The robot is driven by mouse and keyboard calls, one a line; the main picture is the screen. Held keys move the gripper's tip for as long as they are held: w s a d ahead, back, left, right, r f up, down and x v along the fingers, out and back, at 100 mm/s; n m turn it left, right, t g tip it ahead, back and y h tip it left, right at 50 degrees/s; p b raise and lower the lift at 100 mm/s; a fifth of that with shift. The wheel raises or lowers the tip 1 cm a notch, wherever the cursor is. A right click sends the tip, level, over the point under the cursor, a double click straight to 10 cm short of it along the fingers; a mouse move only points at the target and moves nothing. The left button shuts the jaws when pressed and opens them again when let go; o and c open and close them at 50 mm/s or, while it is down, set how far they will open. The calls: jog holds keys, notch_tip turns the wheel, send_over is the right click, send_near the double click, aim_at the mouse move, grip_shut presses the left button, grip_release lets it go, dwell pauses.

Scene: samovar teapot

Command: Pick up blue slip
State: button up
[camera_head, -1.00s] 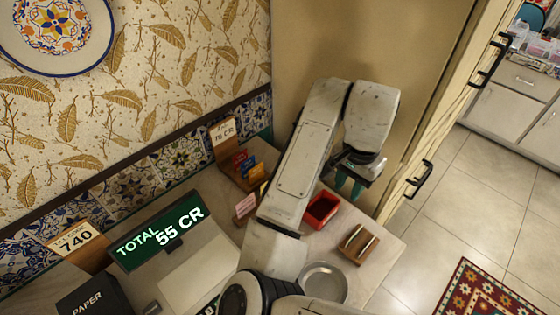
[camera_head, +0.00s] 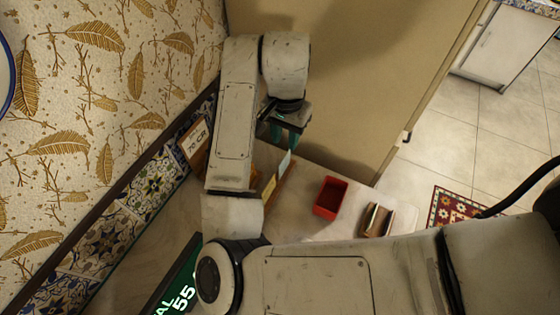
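A pale blue-green slip (camera_head: 284,164) stands upright at a wooden holder (camera_head: 285,180), just right of my arm. It looks like the blue slip, though its colour is washed out. A yellow slip (camera_head: 269,189) stands in front of it, partly behind my arm. My gripper (camera_head: 286,134) hangs above the pale slip, teal fingers down. The fingers look apart with nothing seen between them. The rest of the holder and any other slips are hidden behind my arm.
A red open box (camera_head: 330,198) and a small wooden holder (camera_head: 377,220) stand to the right on the counter. A "70 CR" sign (camera_head: 195,139) and tiled wall are at left. A tall beige cabinet (camera_head: 350,80) rises close behind my gripper. The green total display (camera_head: 180,280) is below left.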

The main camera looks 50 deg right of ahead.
aim_at(285, 157)
jog(key=shift+s+a+f, duration=0.1)
jog(key=shift+a+f, duration=0.05)
jog(key=shift+f, duration=1.9)
jog(key=shift+s+a+f, duration=0.1)
jog(key=shift+a+f, duration=0.05)
jog(key=shift+f, duration=1.9)
grip_shut()
